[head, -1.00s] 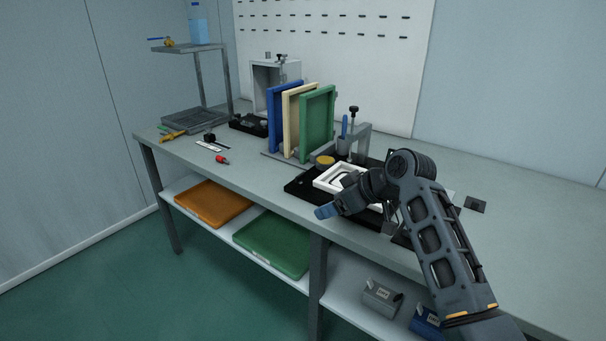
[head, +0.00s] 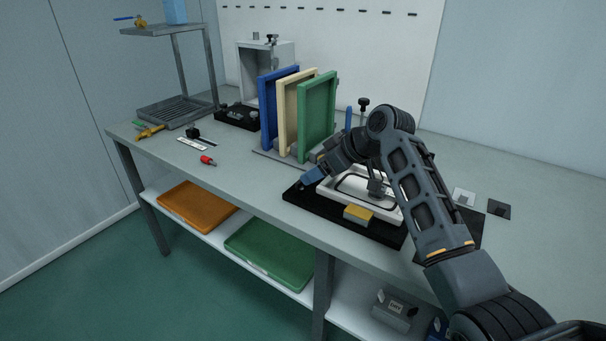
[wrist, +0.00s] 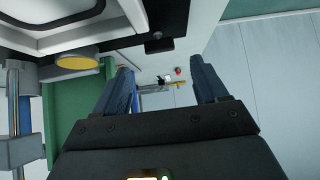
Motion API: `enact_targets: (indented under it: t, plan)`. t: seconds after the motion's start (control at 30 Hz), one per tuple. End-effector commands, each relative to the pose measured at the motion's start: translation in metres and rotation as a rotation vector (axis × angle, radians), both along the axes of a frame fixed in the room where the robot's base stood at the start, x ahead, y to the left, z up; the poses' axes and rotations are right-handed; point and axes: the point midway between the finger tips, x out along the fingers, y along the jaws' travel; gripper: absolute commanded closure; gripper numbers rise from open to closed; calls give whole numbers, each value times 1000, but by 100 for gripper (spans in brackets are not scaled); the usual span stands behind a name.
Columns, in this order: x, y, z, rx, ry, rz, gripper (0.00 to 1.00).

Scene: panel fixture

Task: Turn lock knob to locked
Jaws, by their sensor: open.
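I cannot tell for sure which part is the lock knob. A small dark knob (head: 271,39) stands on top of the open grey box (head: 284,58) at the back of the bench. A black block (head: 238,117) with small knobs lies in front of that box. My gripper (head: 309,178) is open and empty above the left edge of the black mat, pointing left, well apart from both.
Blue, cream and green upright panels (head: 318,103) stand just behind my gripper. A white frame (head: 345,188) with a yellow block (head: 357,213) lies below my arm. A red piece (head: 207,160) lies left on the bench. A grey rack (head: 180,110) stands far left.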

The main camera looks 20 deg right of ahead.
Motion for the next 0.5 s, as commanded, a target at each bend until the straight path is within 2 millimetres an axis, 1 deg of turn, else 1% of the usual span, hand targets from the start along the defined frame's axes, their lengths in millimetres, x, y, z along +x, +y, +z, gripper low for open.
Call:
enact_targets:
  t: [0.1, 0.23, 0.4, 0.5]
  plan:
    - [11, 9, -14, -1, 3, 2, 28]
    - [22, 17, -28, -1, 2, 1, 28]
    - [31, 23, -39, -1, 2, 1, 28]
    - [33, 25, -42, 0, 0, 0, 28]
